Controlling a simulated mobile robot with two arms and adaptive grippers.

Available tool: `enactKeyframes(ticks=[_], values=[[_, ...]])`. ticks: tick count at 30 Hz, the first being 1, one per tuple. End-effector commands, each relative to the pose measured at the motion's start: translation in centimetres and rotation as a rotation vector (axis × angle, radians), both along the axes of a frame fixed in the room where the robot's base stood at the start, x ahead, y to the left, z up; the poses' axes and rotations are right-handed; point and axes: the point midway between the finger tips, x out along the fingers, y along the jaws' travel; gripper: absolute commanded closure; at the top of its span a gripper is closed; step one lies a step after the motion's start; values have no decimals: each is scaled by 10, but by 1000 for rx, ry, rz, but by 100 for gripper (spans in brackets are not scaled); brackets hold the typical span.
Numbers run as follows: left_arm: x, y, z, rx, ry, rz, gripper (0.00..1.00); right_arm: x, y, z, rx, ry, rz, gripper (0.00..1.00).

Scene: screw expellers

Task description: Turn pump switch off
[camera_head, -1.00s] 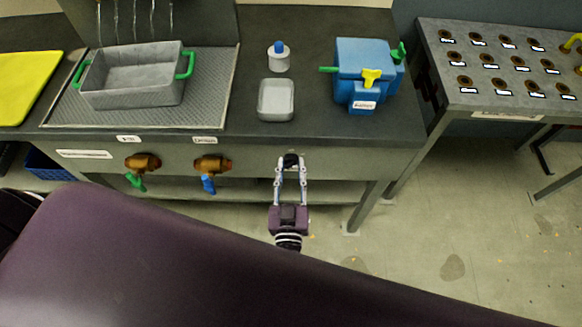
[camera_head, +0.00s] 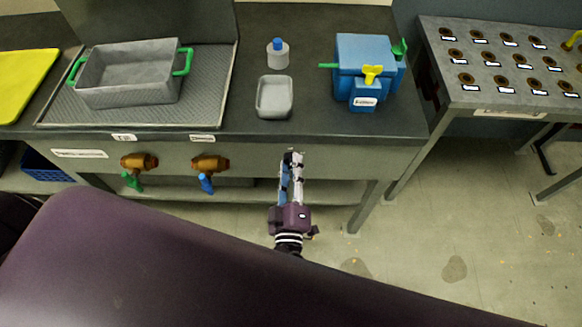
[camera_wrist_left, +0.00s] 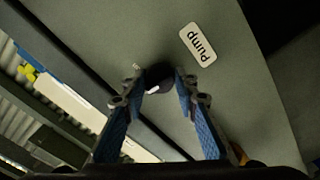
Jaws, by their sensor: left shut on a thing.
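The pump switch is a small dark knob (camera_wrist_left: 158,76) with a white mark, on the grey front panel beside a white label reading "Pump" (camera_wrist_left: 198,44). It sits between the two fingertips of my left gripper (camera_head: 292,158) in the left wrist view, and the gripper is shut on it. My right gripper is in neither view.
Two brass valves, with a green handle (camera_head: 132,181) and a blue handle (camera_head: 206,184), are left of the gripper. Above on the bench (camera_head: 330,20) stand a grey tray (camera_head: 275,97), a bottle (camera_head: 278,57) and a blue machine (camera_head: 357,55).

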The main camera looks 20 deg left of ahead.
Motion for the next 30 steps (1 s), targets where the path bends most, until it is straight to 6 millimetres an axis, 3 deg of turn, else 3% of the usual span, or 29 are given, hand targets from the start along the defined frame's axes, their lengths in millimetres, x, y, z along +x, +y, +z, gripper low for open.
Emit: enactKeyframes(ticks=[9,25,26,30], values=[[-1,0,-1,-113,-30,2,97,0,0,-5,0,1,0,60],[-1,0,-1,-137,-36,1,97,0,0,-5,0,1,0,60],[-1,0,-1,-137,-36,1,70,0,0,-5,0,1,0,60],[-1,0,-1,-135,-37,0,55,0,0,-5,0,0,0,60]])
